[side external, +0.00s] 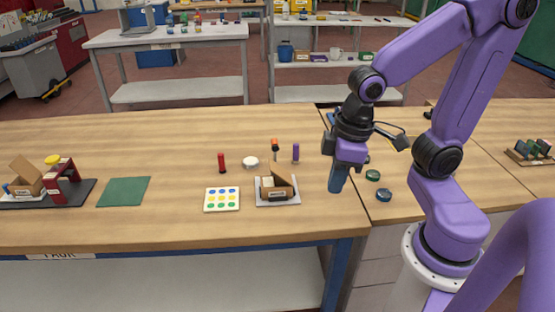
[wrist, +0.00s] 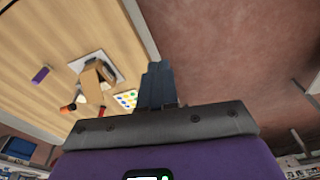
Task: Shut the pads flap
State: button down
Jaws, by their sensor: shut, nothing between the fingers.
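A small brown cardboard box (side external: 277,189) with a raised, tilted flap stands on a light grey tray (side external: 290,201) near the table's middle. Its label is too small to read. In the wrist view the box (wrist: 97,78) is at the upper left with its flap standing up. A second cardboard box (side external: 27,182) with a raised flap sits on a dark base at the far left; I cannot tell which box is the pads one. My gripper (side external: 334,190) is shut and empty, pointing down to the right of the tray, apart from it. Its blue fingers (wrist: 157,84) show in the wrist view.
A card with coloured dots (side external: 222,199) lies left of the tray. A red cylinder (side external: 221,162), an orange-topped bottle (side external: 275,148) and a purple cylinder (side external: 295,152) stand behind. Two round lids (side external: 384,195) (side external: 373,175) lie right of my gripper. A green mat (side external: 124,191) lies left.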

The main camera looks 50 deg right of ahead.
jog(key=w+d+r+m+t, duration=0.2)
jog(key=w+d+m, duration=0.2)
jog(key=w+m, duration=0.55)
jog(key=m+t+h, duration=0.1)
jog(key=m, duration=0.5)
send_near(272, 165)
jog(key=d+f, duration=0.2)
jog(key=f, duration=0.1)
jog(key=shift+d, duration=0.15)
jog(key=shift+w+a+f, duration=0.55)
jog(key=shift+a+f, duration=0.05)
jog(key=shift+f, duration=0.1)
jog(key=shift+w+a+f, duration=0.4)
jog(key=shift+w+f, duration=0.05)
jog(key=shift+f, duration=0.15)
